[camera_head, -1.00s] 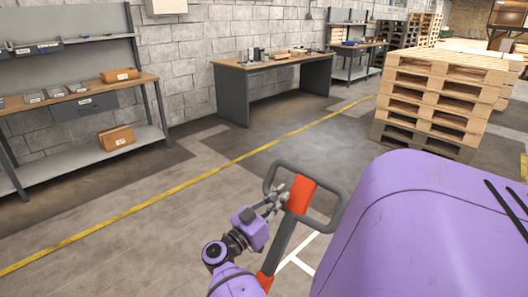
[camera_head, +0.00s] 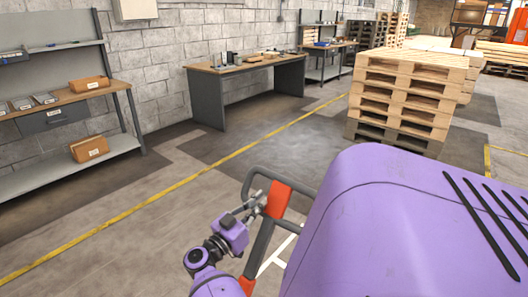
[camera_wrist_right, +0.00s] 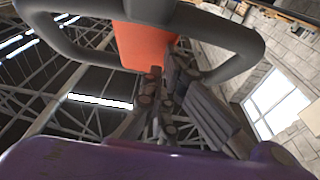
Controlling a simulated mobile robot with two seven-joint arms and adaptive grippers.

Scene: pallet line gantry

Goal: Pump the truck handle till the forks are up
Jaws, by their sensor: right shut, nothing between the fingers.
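The truck handle (camera_head: 277,199) has a red-orange middle and a dark grey loop, on a grey shaft with a red-orange lower part. It is at the lower centre of the head view. My right gripper (camera_head: 259,207) is at the left side of the handle's red middle. It is shut with nothing between its fingers. In the right wrist view, the fingers (camera_wrist_right: 165,90) are in front of the red-orange handle (camera_wrist_right: 146,43), inside the loop's outline; I cannot tell whether they touch it. My purple body hides the loop's right side. The truck's forks are hidden. My left gripper is not in view.
A stack of wooden pallets (camera_head: 405,93) stands at the right behind the handle. A workbench (camera_head: 250,66) and a shelved bench (camera_head: 60,98) line the grey block wall. A yellow floor line (camera_head: 172,190) crosses the open floor to the left of the handle.

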